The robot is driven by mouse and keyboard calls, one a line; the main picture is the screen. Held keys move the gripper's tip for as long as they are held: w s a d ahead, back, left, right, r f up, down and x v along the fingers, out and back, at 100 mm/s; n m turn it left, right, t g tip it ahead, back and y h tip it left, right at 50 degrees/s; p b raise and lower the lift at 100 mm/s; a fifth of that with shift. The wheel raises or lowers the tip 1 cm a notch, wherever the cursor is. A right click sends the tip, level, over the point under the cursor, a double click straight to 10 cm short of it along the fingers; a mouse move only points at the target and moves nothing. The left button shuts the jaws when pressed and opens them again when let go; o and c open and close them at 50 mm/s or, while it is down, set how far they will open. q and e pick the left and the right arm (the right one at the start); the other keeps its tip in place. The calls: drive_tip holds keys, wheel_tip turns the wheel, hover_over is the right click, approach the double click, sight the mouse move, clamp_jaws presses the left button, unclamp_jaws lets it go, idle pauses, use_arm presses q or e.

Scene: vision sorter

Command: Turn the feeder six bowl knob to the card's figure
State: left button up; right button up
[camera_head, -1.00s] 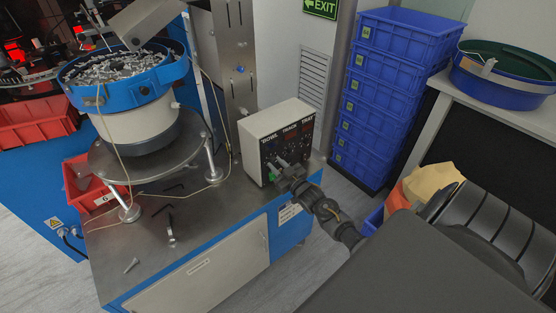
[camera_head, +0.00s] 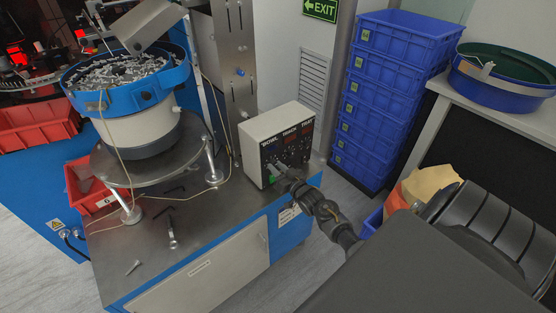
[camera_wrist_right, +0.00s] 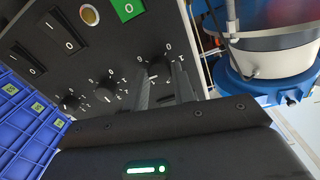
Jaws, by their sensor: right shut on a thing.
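The white control box (camera_head: 275,135) stands on the steel bench, its dark front marked BOWL, TRACK and TRAY. My right gripper (camera_head: 277,172) is at the lower left of this front, under the BOWL column. In the right wrist view the bowl knob (camera_wrist_right: 157,65) is black with a white pointer mark, and my right gripper (camera_wrist_right: 162,85) is shut on it. The dial is partly hidden by the fingers, so I cannot read its setting. A white card (camera_head: 288,214) hangs on the cabinet's blue side; its figure is too small to read. My left gripper is out of view.
Two other knobs (camera_wrist_right: 105,91) sit beside the gripped one, with black rocker switches and a green switch (camera_wrist_right: 128,9) nearby. The feeder bowl (camera_head: 130,80) stands left of the box. Blue crates (camera_head: 385,110) are stacked behind. Loose tools lie on the bench (camera_head: 200,228).

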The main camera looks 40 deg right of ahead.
drive_tip(key=shift+f, duration=0.1)
drive_tip(key=o, duration=1)
drive_tip(key=s+b, duration=0.1)
drive_tip(key=s, duration=0.9)
drive_tip(key=shift+s+a+b, duration=0.35)
drive_tip(key=shift+s, duration=0.05)
